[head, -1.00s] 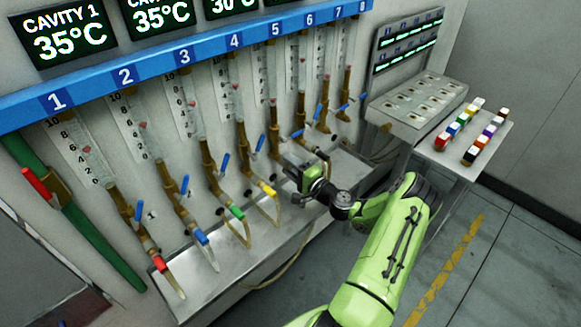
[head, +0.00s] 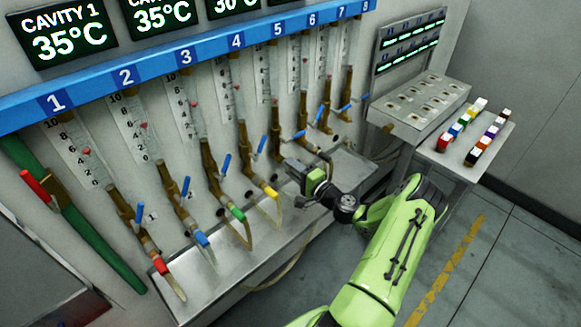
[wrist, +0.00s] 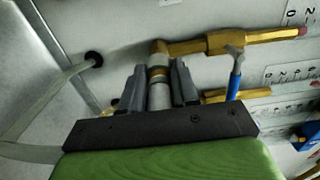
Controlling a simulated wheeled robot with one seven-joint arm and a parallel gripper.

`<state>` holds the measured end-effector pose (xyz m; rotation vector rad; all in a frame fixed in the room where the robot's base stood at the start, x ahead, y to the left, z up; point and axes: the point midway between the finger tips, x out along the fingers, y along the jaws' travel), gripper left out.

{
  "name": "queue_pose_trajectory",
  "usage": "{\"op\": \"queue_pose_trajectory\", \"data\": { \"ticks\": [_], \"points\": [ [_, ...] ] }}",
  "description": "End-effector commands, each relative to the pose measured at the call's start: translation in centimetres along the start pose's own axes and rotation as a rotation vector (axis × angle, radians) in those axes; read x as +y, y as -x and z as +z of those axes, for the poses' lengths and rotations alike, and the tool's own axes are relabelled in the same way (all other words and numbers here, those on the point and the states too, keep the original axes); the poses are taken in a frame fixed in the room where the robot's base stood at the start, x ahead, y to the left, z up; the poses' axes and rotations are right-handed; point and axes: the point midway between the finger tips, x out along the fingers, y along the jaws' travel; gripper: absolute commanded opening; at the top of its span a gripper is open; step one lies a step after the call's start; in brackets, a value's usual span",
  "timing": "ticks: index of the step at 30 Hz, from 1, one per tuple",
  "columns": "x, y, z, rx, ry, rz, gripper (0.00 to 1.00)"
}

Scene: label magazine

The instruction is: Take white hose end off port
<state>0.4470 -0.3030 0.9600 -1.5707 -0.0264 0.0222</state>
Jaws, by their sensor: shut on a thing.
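My gripper (head: 293,167) is at the fifth flow column, low in front of the wall panel. In the wrist view my gripper (wrist: 158,72) has its dark fingers on both sides of the pale grey-white hose end (wrist: 159,97), shut on it. The hose end is in line with the brass port (wrist: 158,48) and appears to meet it; I cannot tell how far it is seated. A blue valve lever (wrist: 234,80) is right of the fingers. In the head view, my gripper hides the hose end.
Hose ends with red (head: 160,265), blue (head: 201,239), green (head: 237,213) and yellow (head: 271,193) collars hang to the left. A metal trough (head: 225,275) runs below. A side table (head: 455,150) with coloured blocks stands right. A pale hose (wrist: 65,78) leaves a wall hole.

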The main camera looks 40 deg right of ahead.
Motion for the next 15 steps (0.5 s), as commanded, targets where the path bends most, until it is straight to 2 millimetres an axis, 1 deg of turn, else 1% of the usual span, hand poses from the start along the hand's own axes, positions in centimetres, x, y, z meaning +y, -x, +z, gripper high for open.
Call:
{"op": "queue_pose_trajectory", "data": {
  "ticks": [15],
  "points": [
    [0.1,2.2,-0.1,0.002,-0.002,0.003,0.0]
  ]
}}
